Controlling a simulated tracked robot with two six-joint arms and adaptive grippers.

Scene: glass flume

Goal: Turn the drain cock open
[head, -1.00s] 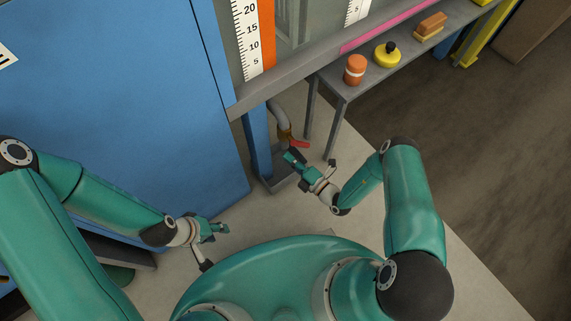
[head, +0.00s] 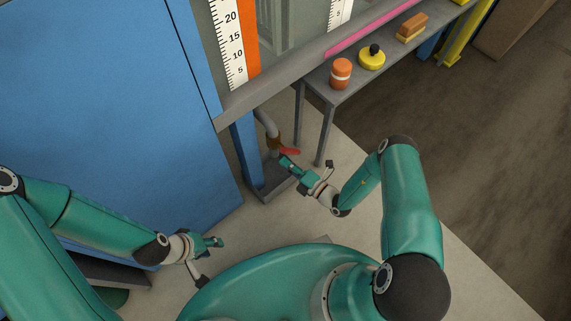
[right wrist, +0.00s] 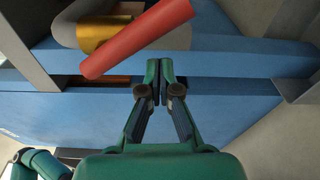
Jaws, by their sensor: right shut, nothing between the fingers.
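The drain cock has a brass body (head: 274,142) and a red lever (head: 290,152), below a grey bent pipe (head: 264,121) under the flume. In the right wrist view the red lever (right wrist: 140,38) slants across the brass body (right wrist: 103,36), up to the right. My right gripper (head: 285,160) is just below the lever in the head view. In the right wrist view its fingertips (right wrist: 160,66) are together and empty, below the lever with a small gap in the picture; contact cannot be told. My left gripper (head: 219,241) hangs at lower left, away from the cock; its finger gap is unclear.
A blue flume post (head: 245,155) stands just left of the cock. A grey bench (head: 350,85) at the right carries an orange jar (head: 341,74), a yellow round item (head: 372,57) and a brush (head: 411,27). A large blue panel (head: 90,110) fills the left.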

